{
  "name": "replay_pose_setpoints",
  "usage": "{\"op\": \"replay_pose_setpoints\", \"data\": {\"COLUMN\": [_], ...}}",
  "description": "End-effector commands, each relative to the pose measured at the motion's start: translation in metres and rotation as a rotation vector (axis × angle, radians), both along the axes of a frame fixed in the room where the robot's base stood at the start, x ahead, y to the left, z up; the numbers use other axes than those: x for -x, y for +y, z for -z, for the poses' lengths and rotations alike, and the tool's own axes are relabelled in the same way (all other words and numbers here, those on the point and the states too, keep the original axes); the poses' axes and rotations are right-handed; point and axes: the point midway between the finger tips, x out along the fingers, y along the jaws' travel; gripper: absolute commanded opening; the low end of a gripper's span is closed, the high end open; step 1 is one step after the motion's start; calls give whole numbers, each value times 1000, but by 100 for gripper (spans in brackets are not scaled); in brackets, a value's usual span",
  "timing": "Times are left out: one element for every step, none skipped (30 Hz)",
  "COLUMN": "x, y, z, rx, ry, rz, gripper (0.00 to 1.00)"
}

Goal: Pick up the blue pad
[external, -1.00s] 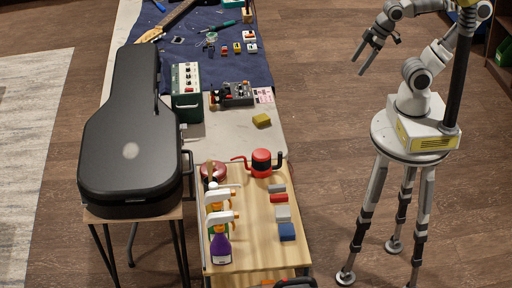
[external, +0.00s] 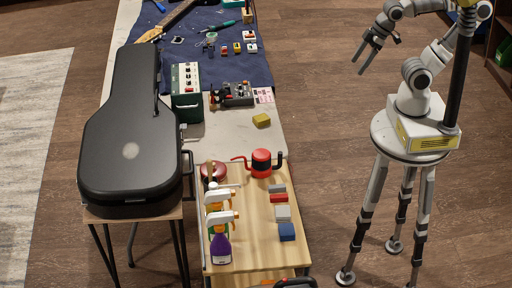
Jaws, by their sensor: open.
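The blue pad (external: 287,232) is a small block lying on the wooden tabletop of the cart, near its right edge. It is the nearest in a short row of pads, just in front of a light grey pad (external: 283,213). My gripper (external: 362,60) is open and empty. It hangs high over the floor to the right of the tables, well apart from the blue pad.
A red pad (external: 279,198) lies behind the grey one. Spray bottles (external: 220,245) stand to the left on the cart top (external: 255,255). A red-and-black tool (external: 261,163) stands at the back. A black guitar case (external: 130,130) is further left. The floor between cart and robot is clear.

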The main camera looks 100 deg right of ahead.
Motion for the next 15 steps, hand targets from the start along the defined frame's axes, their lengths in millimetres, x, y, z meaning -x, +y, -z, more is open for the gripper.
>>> {"op": "replay_pose_setpoints", "data": {"x": [0,0,0,0,0,0,-1,-2,-4,-6,-8,-13,-16,-21,-27], "y": [0,0,0,0,0,0,0,0,0,0,0,-1,-1,-1,-1], "z": [0,0,0,0,0,0,1,2,4,7,9,14,18,22,28], "rx": [0,0,0,0,0,2,6,13,28,45,64,98,127,160,209], "ry": [0,0,0,0,0,2,5,11,23,35,49,72,92,112,139], "rz": [0,0,0,0,0,-2,-7,-16,-31,-48,-69,-103,-134,-167,-215], "gripper": [90,90,90,90,90,90,90,90,90,90,90,90,90,90,90]}}
